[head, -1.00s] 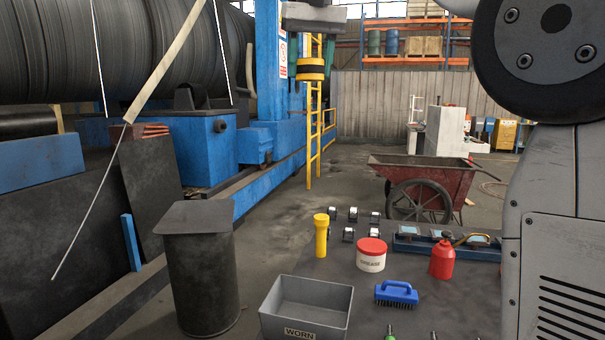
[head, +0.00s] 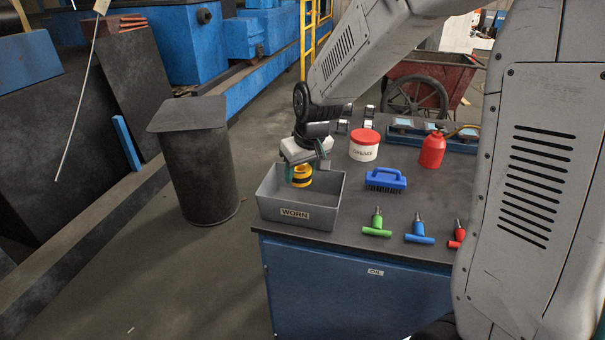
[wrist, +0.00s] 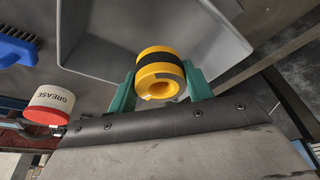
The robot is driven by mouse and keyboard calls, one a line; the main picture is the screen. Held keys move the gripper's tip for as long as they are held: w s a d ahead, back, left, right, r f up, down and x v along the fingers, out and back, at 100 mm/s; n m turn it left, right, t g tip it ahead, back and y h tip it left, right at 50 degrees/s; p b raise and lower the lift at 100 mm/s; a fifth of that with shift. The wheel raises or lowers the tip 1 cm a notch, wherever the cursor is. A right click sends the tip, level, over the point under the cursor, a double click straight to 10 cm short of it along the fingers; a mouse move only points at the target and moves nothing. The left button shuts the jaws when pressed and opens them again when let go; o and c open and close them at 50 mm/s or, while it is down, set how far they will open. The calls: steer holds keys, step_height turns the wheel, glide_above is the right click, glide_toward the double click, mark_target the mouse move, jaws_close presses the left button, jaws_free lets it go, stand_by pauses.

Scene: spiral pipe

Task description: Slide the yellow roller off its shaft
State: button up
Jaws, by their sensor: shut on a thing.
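The yellow roller (head: 300,175) has a black band around it. My gripper (head: 305,166) is shut on it, and the roller hangs over the grey bin labelled WORN (head: 295,213). In the wrist view the roller (wrist: 158,60) sits between the green fingers of my gripper (wrist: 160,84), its hollow end showing. The inside of the bin (wrist: 105,45) shows beyond it. In the head view the roller is at about the bin's rim height; I cannot tell how far it is from the bin's floor. No shaft is seen in the roller.
On the bench (head: 335,236) right of the bin are a grease tub (head: 364,146), a blue brush (head: 385,180), a red oil can (head: 432,150) and several T-handled tools. A dark drum (head: 197,165) stands left of the bench. The floor in front of it is clear.

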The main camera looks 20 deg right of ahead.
mark_target(306, 183)
steer(key=shift+s+f, duration=0.4)
steer(key=shift+f, duration=3.45)
steer(key=o, duration=1.1)
steer(key=shift+c, duration=0.2)
steer(key=shift+v, duration=3.9)
steer(key=shift+d+r, duration=0.1)
steer(key=shift+r, duration=0.05)
steer(key=s+d+r, duration=0.1)
steer(key=s+r, duration=0.3)
steer(key=s, duration=0.5)
steer(key=s+r+m+g, duration=0.1)
steer(key=s+r, duration=0.3)
steer(key=s, duration=0.5)
steer(key=s+d+r+m+g, duration=0.1)
steer(key=s+r, duration=0.3)
steer(key=s, duration=0.5)
steer(key=shift+s+d+h, duration=0.3)
steer(key=shift+s, duration=0.1)
